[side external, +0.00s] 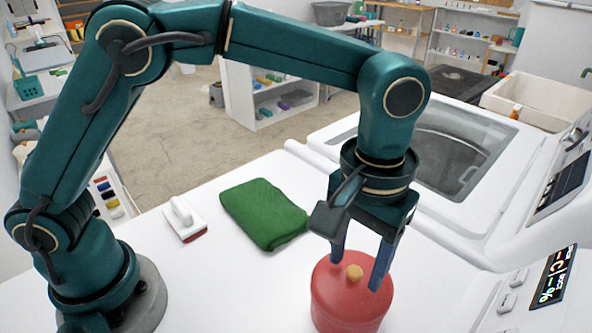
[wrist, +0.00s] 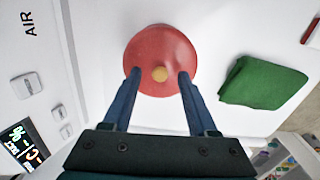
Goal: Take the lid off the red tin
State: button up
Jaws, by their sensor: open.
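The red tin (side external: 350,309) stands upright on the white surface at the lower right of the side view, with its red lid (side external: 331,277) on top. A tan round knob (side external: 354,272) sits at the middle of the lid. In the wrist view the lid (wrist: 160,50) and its knob (wrist: 160,74) are at the upper middle. My gripper (side external: 357,268) points down over the tin, open, with its blue fingers on either side of the knob. In the wrist view the fingertips (wrist: 159,74) lie left and right of the knob, apart from it.
A folded green cloth (side external: 264,213) lies left of the tin. A white-handled brush (side external: 185,219) lies further left. A white washing machine (side external: 420,175) stands behind and right of the tin, and a control panel (side external: 535,290) is at the right. The white surface between tin and cloth is clear.

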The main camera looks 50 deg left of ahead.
jog(key=shift+f, duration=0.4)
grip_shut()
jog(key=shift+r, duration=0.1)
